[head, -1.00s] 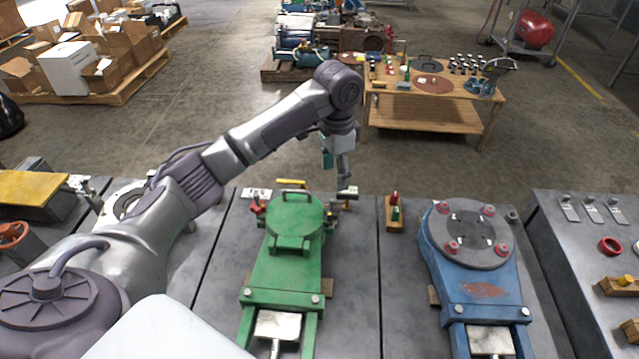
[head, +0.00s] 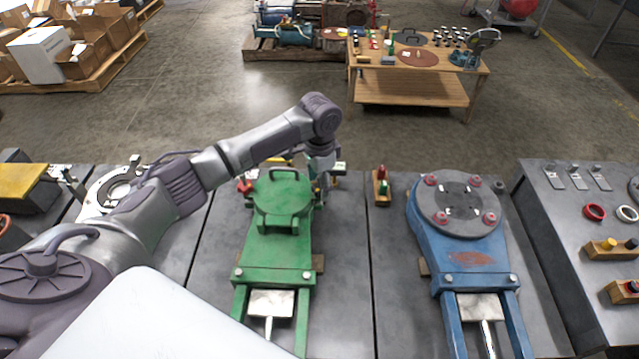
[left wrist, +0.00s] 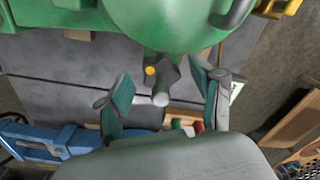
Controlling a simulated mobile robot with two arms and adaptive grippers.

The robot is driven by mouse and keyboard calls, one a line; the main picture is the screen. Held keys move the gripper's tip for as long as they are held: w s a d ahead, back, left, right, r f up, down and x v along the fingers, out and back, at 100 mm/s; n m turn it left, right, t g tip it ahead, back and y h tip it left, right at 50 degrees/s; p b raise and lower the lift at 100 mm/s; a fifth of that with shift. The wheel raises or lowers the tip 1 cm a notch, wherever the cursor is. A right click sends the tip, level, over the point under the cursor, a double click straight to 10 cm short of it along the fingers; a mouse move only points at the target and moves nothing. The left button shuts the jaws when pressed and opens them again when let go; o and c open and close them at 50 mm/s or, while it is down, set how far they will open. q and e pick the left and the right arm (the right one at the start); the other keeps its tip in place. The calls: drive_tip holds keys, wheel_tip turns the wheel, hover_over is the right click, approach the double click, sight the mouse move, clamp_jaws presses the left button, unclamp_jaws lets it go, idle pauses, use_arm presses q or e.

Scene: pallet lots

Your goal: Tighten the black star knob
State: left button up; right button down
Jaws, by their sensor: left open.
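The dark knob (left wrist: 160,74) with a yellow spot sits at the edge of the green lidded machine (head: 277,250). I take it for the black star knob; a pale rounded stub points from it towards my gripper. My left gripper (left wrist: 162,98) is open in the left wrist view, its teal fingers apart on either side of the knob and stub; I cannot tell whether they touch. In the head view my left gripper (head: 320,186) is at the right side of the green lid, and the knob cannot be made out there. My right gripper is not in view.
A blue machine (head: 468,255) with a round grey top stands to the right. A small wooden block (head: 381,190) with red and green pieces is right of my gripper. Bench between the machines is mostly clear. A wooden table (head: 412,92) stands behind.

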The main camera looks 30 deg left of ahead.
use_arm(q)
drive_tip(key=shift+f, duration=0.2)
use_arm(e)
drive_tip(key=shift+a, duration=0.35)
use_arm(q)
drive_tip(key=shift+c, duration=0.2)
drive_tip(key=c, duration=1.1)
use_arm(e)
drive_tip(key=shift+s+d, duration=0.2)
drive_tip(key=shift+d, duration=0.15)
use_arm(q)
drive_tip(key=shift+r, duration=0.1)
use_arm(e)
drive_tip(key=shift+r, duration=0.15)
